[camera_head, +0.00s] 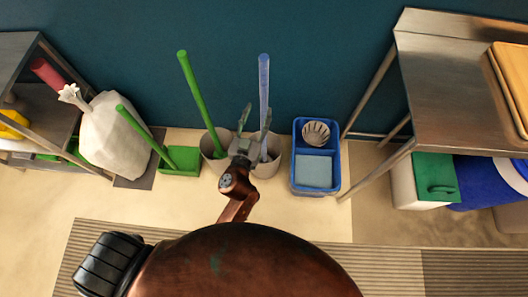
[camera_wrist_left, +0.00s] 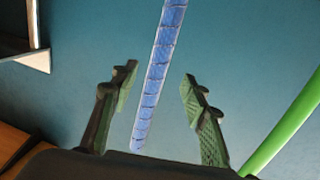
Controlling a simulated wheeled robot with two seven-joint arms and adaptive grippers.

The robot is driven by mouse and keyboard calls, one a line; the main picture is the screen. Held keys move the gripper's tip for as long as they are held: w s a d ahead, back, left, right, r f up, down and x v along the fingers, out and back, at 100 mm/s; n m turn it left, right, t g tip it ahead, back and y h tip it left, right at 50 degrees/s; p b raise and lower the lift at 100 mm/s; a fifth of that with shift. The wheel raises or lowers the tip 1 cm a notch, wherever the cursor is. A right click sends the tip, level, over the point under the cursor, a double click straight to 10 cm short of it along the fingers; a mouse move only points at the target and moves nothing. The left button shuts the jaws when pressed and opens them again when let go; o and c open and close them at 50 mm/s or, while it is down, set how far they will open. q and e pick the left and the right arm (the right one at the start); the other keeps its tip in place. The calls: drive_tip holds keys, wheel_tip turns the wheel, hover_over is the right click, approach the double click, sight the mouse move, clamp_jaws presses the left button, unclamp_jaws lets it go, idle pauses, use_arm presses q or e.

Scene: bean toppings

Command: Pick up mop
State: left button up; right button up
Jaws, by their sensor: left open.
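A long blue handle (camera_head: 263,80), probably the mop's, stands nearly upright in a light bin (camera_head: 272,165) against the teal wall. Its lower end is hidden in the bin and behind my gripper. My left gripper (camera_head: 256,118) is open and empty, its fingers up near the blue handle. In the left wrist view the blue handle (camera_wrist_left: 160,75) appears between the two spread fingers of the left gripper (camera_wrist_left: 158,85), touching neither. I cannot tell how far beyond the fingertips it is. My right gripper is not in view.
A green handle (camera_head: 195,95) leans in a bin just left. A green dustpan (camera_head: 182,160) with a handle and a white bag (camera_head: 112,138) stand farther left. A blue bucket (camera_head: 317,172) with a wringer stands right. A steel table (camera_head: 450,90) is at the right.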

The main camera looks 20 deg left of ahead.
sight(263, 99)
use_arm(q)
drive_tip(key=shift+w+d+r, duration=0.1)
drive_tip(key=shift+w+r, duration=0.25)
drive_tip(key=shift+r, duration=0.05)
drive_tip(key=shift+w+f, duration=0.15)
drive_tip(key=shift+w, duration=1.05)
drive_tip(key=shift+w+a+f+b, duration=0.15)
drive_tip(key=shift+w+b, duration=0.1)
drive_tip(key=shift+w, duration=0.55)
drive_tip(key=shift+w+a+r+b, duration=0.1)
drive_tip(key=shift+w+b, duration=0.1)
drive_tip(key=shift+w, duration=0.55)
drive_tip(key=shift+w+a+f+b, duration=0.15)
drive_tip(key=shift+w+b, duration=0.1)
drive_tip(key=shift+w, duration=0.55)
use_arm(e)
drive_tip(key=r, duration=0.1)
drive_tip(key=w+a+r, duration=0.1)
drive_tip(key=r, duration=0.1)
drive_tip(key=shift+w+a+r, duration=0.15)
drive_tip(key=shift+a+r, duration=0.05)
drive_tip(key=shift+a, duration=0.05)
use_arm(q)
drive_tip(key=shift+r, duration=0.15)
clamp_jaws()
